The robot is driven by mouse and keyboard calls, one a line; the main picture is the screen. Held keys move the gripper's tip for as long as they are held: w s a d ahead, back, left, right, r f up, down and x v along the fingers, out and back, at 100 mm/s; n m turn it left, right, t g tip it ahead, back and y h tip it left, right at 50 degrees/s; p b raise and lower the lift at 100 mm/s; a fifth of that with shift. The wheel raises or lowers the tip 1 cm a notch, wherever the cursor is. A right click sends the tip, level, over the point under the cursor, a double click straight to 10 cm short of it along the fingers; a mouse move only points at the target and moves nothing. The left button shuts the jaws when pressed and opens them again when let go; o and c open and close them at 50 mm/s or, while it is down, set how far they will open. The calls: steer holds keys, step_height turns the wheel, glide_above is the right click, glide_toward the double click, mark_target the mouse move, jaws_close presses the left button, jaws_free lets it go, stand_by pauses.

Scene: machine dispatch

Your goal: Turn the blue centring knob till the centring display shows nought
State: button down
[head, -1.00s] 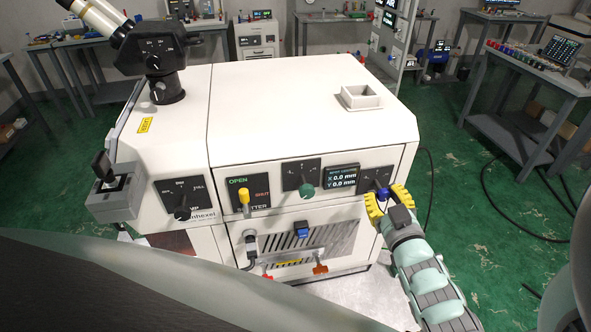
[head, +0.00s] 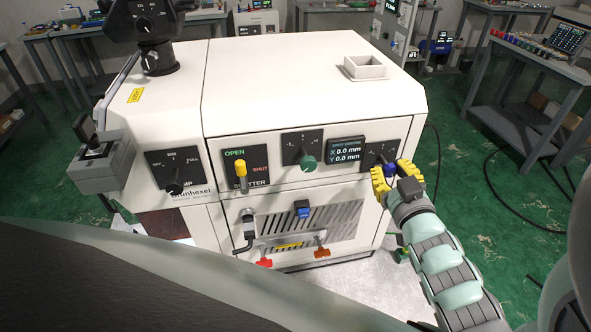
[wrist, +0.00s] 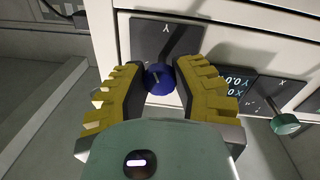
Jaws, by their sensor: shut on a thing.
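The blue centring knob (wrist: 160,79) sits on a black panel marked Y in the wrist view. My gripper (wrist: 160,84) has its yellow fingers on either side of it and is shut on it. In the head view the blue knob (head: 390,168) is partly hidden by my gripper (head: 393,177), at the right end of the machine's front. The centring display (head: 346,150), just left of it, reads X 0.0 mm and Y 0.0 mm.
A green knob (head: 308,163) on the X panel is left of the display. A yellow shutter lever (head: 241,170) is further left.

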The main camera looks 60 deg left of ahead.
steer(key=shift+w+d+f, duration=0.1)
steer(key=shift+f, duration=0.1)
steer(key=c, duration=0.7)
jaws_free()
steer(key=shift+r, duration=0.1)
steer(key=shift+r, duration=0.1)
steer(key=shift+r, duration=4.95)
